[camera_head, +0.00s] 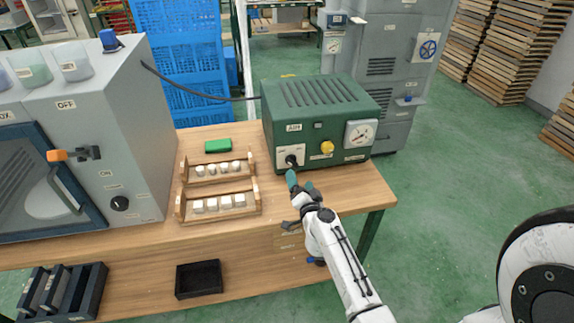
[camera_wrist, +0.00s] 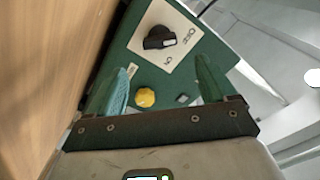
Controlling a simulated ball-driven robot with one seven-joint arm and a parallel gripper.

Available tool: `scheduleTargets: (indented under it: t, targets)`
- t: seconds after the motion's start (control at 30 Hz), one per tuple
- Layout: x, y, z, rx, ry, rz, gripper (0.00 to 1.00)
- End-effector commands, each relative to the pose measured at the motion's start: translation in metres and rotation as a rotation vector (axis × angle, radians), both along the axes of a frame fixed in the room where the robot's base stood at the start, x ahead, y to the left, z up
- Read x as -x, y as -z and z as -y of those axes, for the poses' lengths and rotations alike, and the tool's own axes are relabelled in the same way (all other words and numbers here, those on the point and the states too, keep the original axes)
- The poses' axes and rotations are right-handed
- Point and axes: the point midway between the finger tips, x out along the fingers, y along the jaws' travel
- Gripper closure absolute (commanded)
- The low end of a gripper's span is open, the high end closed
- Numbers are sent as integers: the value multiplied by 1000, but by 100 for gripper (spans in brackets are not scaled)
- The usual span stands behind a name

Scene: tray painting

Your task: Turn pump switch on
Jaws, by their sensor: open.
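The pump is a green metal box (camera_head: 318,105) with a slotted top, standing on the right part of the wooden workbench. Its switch is a black rotary knob (camera_head: 291,160) on a white plate at the front's lower left. In the wrist view the black knob (camera_wrist: 160,37) shows beyond the fingertips, with lettering on the plate beside it. My gripper (camera_head: 300,182) is open and empty, just in front of and below the knob. Its two teal fingers (camera_wrist: 162,80) are spread apart and do not appear to touch the knob. The pointer direction is hard to read.
A yellow knob (camera_head: 327,148) and a dial gauge (camera_head: 360,133) sit right of the switch. Wooden racks (camera_head: 217,218) with small pale pieces and a green block (camera_head: 218,145) lie left. A grey cabinet (camera_head: 110,110) stands farther left.

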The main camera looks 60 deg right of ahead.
Motion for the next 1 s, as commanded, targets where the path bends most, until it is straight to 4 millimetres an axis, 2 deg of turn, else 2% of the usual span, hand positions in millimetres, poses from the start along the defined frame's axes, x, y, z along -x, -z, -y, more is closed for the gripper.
scheduleTargets:
  t: [0.2,0.43,0.6,0.9,1.0]
  targets:
    - [-27,1,32,3,-1,0,16]
    - [-49,1,56,3,-3,1,16]
    - [-56,0,64,2,-4,1,16]
    - [-57,-1,66,1,-4,0,16]
    - [-57,-1,66,1,-4,0,24]
